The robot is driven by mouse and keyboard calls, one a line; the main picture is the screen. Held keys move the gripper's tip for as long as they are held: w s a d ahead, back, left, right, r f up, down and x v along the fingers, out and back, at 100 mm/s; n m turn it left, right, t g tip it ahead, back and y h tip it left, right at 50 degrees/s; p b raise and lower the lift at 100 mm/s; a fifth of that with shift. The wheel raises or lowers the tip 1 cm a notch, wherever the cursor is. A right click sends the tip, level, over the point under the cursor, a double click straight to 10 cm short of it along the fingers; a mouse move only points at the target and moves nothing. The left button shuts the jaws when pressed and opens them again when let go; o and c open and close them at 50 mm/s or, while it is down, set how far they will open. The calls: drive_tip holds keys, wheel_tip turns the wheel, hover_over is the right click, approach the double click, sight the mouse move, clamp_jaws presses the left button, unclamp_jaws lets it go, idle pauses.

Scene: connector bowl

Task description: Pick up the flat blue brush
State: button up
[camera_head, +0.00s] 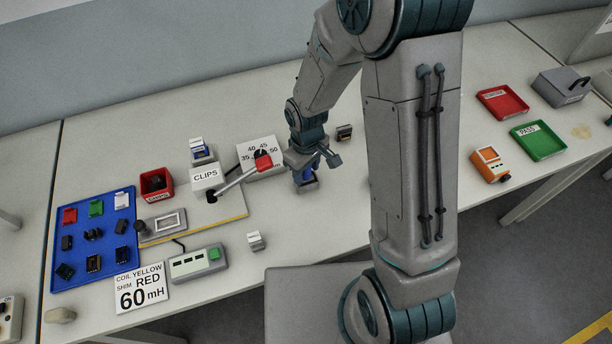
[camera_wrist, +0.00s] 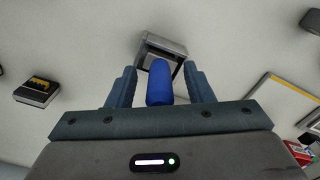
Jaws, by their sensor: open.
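The blue brush (camera_wrist: 159,84) shows in the wrist view between the two fingers of my gripper (camera_wrist: 160,88). Its rounded blue part points toward the camera, with a gap on both sides. A grey block-like piece (camera_wrist: 150,46) with a dark face sits just beyond it; I cannot tell whether it belongs to the brush. In the head view the blue brush (camera_head: 307,176) stands on the table, right below my gripper (camera_head: 313,160), which partly hides it. The gripper is open around the brush.
A small black and yellow box (camera_head: 344,133) lies to the right of the gripper. Table to the right of the brush is partly hidden by my arm.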

clamp_jaws()
drive_tip(key=shift+r, duration=0.2)
